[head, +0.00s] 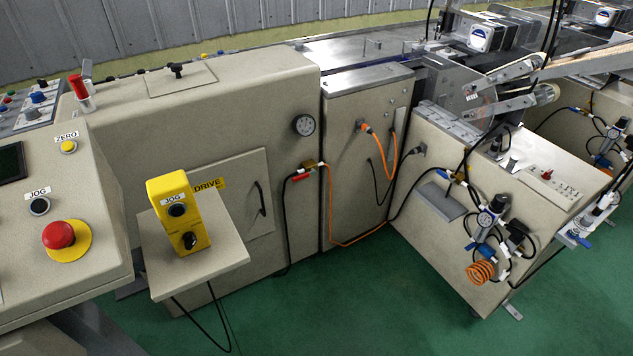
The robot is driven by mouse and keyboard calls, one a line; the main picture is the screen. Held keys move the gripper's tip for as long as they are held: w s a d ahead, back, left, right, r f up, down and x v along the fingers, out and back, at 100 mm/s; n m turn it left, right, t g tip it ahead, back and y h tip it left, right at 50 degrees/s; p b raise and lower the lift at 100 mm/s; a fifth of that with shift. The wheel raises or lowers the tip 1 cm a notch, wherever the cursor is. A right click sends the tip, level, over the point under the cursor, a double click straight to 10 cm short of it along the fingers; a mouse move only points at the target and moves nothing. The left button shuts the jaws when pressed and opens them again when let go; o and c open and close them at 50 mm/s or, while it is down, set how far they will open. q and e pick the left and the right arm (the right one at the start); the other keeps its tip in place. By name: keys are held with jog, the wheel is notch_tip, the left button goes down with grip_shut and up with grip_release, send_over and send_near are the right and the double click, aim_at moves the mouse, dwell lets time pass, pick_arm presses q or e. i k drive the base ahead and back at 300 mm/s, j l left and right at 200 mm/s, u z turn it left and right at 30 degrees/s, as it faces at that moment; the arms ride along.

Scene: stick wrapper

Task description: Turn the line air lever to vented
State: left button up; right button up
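A small brass valve (311,164) with a short red lever (301,177) is on the front of the beige cabinet, below the round gauge (304,125). The red lever points left, nearly level. A black hose runs from the valve's left side and an orange hose from its right side. No label naming line air is readable, so I cannot tell for certain that this is the line air lever. A blue lever (583,241) also shows at the right edge, by a white cylinder. Neither of my grippers is in view.
A yellow JOG box (182,215) stands on a shelf (222,262) jutting out at the front. A control console (75,285) with a red stop button (58,235) is at left. Orange and black hoses hang by the right cabinet (500,200). The green floor (370,310) is clear in front.

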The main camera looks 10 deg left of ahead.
aim_at(306, 175)
jog(key=i+l+u, duration=0.25)
jog(key=i+u, duration=0.2)
jog(key=i, duration=0.2)
jog(key=i+l+u, duration=0.4)
jog(key=k+j+z, duration=0.1)
